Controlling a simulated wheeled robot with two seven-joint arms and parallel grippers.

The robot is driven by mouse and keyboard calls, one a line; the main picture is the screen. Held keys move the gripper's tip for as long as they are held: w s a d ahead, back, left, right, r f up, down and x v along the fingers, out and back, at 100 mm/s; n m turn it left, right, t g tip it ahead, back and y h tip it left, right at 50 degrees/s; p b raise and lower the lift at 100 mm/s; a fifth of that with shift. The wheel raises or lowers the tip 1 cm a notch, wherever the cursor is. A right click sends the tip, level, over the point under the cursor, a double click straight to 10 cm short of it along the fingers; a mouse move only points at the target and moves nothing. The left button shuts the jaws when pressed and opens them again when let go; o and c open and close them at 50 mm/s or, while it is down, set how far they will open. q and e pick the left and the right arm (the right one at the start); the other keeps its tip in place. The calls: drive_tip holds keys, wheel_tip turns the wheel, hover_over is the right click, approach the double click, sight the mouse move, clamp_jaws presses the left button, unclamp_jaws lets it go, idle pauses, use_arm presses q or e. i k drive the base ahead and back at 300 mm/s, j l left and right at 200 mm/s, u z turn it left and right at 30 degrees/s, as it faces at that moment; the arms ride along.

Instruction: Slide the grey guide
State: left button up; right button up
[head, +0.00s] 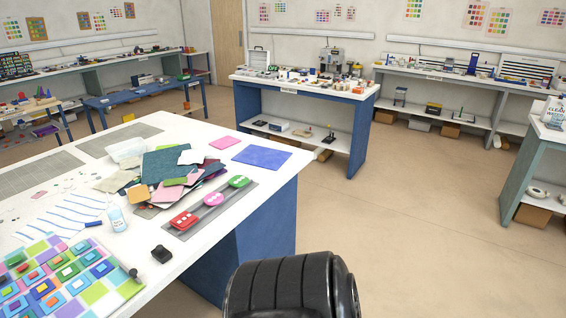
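A long flat grey strip (230,204) lies on the white-topped table (277,184) near its right edge. It is the only thing here that looks like a grey guide, but I cannot be sure that it is. A red piece with pale squares (183,220), a round pink piece (213,199) and a round green piece (238,181) sit along it, with a darker grey bar between them. Neither of my grippers is in view.
A pile of coloured sheets (165,165) lies close to the strip's left side. A black ribbed object (285,288) fills the bottom middle. Open floor lies right.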

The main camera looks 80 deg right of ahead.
sight(133, 274)
drive_tip(key=k+l+z, duration=0.1)
drive_tip(key=z, duration=1.25)
